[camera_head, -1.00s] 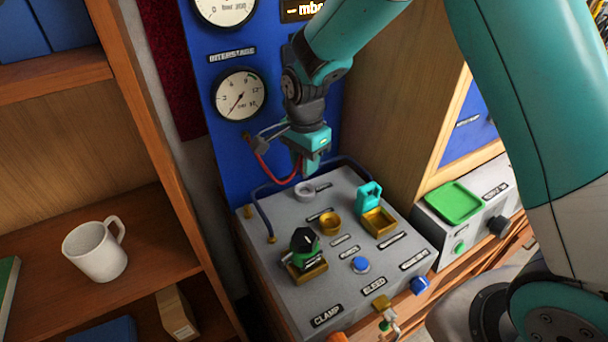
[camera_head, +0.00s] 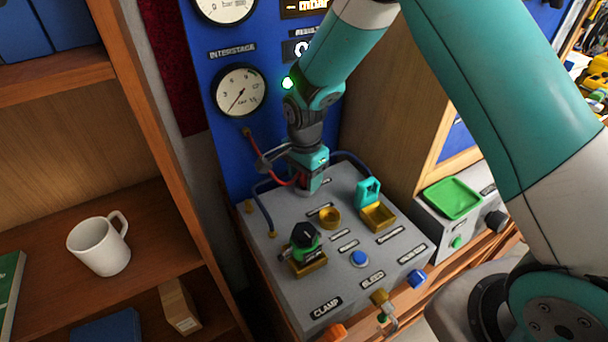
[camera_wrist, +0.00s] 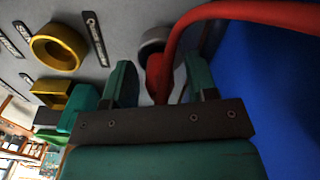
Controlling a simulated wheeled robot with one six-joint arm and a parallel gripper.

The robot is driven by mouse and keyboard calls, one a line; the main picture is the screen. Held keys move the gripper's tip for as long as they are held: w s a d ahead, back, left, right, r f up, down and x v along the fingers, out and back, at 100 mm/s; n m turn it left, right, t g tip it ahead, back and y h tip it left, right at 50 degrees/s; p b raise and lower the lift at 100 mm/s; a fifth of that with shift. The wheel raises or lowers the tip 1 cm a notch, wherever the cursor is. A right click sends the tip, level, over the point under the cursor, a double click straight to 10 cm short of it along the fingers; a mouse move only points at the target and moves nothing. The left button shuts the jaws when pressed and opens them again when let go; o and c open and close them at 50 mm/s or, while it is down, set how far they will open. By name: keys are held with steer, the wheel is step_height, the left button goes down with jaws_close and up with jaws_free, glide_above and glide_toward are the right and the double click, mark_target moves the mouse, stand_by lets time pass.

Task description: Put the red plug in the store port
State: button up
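The red plug (camera_wrist: 157,78) shows in the wrist view on the end of a thick red hose (camera_wrist: 235,12). Its tip is at the grey ring port (camera_wrist: 152,42) on the bench top and appears to sit in it; how deep I cannot tell. My gripper (camera_wrist: 160,82) is just above, with its fingers on either side of the plug and visible gaps between them and it. The port's label is not legible.
A gold ring port (camera_head: 330,217), a teal handled piece (camera_head: 368,192) by a gold square socket (camera_head: 379,218), and a black-and-green knob (camera_head: 305,238) stand nearby. A blue hose (camera_head: 265,205) runs at the left.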

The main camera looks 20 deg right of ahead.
steer(key=shift+r, duration=0.1)
step_height(320, 180, up, 11)
steer(key=b, duration=0.3)
steer(key=s+a+r+n+y, duration=0.1)
steer(key=s+r+n, duration=0.2)
steer(key=s+n, duration=0.3)
steer(key=s+r+n+y, duration=0.1)
steer(key=s+r+n, duration=0.2)
steer(key=s+n, duration=0.4)
steer(key=s+a+r+n+y, duration=0.1)
steer(key=s+r+n+y, duration=0.1)
steer(key=s+n, duration=0.5)
steer(key=s+r, duration=0.1)
steer(key=s, duration=0.5)
steer(key=shift+s+a+r, duration=0.15)
steer(key=shift+s+a, duration=0.15)
steer(key=shift+a, duration=0.05)
steer(key=shift+b, duration=0.3)
